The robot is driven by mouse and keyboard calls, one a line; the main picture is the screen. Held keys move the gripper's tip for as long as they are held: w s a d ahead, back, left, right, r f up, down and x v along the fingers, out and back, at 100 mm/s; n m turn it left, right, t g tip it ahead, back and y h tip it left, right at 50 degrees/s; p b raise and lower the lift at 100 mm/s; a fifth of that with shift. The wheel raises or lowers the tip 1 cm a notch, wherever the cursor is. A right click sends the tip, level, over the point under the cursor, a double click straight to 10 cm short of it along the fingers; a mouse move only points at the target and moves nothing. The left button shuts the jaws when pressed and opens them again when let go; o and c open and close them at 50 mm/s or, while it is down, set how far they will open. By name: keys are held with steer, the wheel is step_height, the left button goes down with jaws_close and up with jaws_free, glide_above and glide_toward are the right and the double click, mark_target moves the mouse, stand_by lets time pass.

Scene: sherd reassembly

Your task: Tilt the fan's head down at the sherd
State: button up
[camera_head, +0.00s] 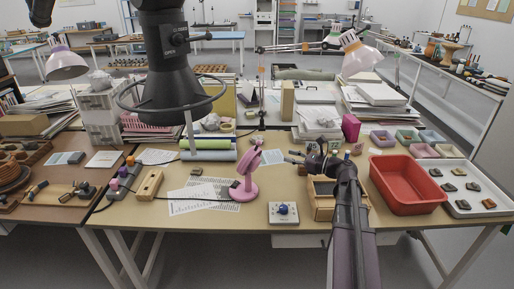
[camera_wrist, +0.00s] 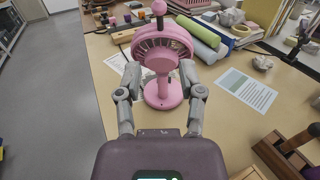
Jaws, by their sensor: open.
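The pink fan (camera_head: 243,190) stands upright on the table left of my gripper. Its head (camera_head: 249,160) shows nearly edge-on, with a small knob on top. In the wrist view the fan head (camera_wrist: 161,36) shows its pink rim and dark grille above the round base. My gripper (camera_head: 291,157) is open and points at the fan. In the wrist view its fingers (camera_wrist: 161,72) are spread either side of the fan's neck, with no clear contact. Several dark sherds (camera_head: 459,171) lie on the white tray at right; which sherd the task means I cannot tell.
A wooden box (camera_head: 324,210) with dark contents sits under my arm. A white plate with a blue knob (camera_head: 284,209) lies in front. A red bin (camera_head: 405,183) is right.

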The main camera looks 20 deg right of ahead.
mark_target(257, 150)
steer(key=shift+x, duration=6.7)
jaws_close()
